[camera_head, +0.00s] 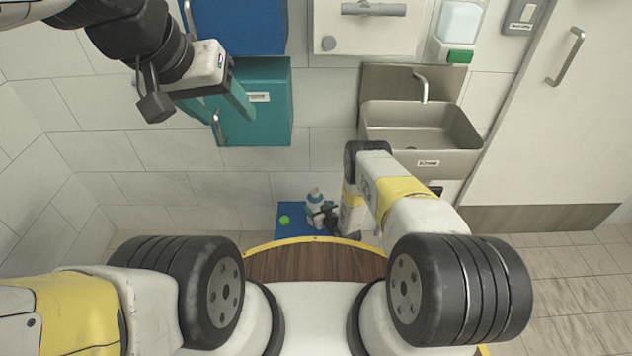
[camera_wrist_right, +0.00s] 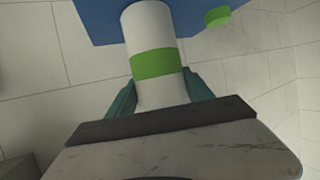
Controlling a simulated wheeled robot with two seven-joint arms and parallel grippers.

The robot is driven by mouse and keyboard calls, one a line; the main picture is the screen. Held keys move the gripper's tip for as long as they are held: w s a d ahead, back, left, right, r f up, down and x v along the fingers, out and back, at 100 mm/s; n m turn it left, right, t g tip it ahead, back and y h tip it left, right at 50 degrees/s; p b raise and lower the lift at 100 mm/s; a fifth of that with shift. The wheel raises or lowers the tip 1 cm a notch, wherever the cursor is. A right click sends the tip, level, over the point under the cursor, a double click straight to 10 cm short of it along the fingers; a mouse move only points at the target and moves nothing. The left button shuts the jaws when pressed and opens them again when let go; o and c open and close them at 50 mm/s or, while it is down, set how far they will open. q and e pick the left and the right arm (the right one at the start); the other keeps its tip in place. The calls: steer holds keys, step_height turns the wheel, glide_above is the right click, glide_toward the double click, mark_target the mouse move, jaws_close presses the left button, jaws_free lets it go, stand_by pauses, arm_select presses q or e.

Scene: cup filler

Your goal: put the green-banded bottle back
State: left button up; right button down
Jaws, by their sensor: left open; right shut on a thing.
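The green-banded bottle (camera_wrist_right: 152,40) is white with a green ring. In the right wrist view it stands between the teal fingers of my right gripper (camera_wrist_right: 160,92), which is shut on it. In the head view the bottle (camera_head: 315,198) shows small by the blue mat (camera_head: 300,234), with my right gripper (camera_head: 322,214) at it; its band is not clear there. I cannot tell whether its base touches the mat. A green cap (camera_head: 284,220) lies left of it, also in the wrist view (camera_wrist_right: 217,16). My left gripper (camera_head: 238,100) is open and empty, high at the upper left.
A teal cabinet (camera_head: 272,118) with a handle hangs on the wall behind my left gripper, below a blue one (camera_head: 238,22). A steel sink (camera_head: 425,130) is right of it. A yellow-edged brown wooden surface (camera_head: 315,262) lies just in front of the mat.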

steer(key=shift+c, duration=2)
jaws_free()
steer(key=shift+f, duration=0.1)
steer(key=v, duration=1.2)
steer(key=shift+d, duration=0.1)
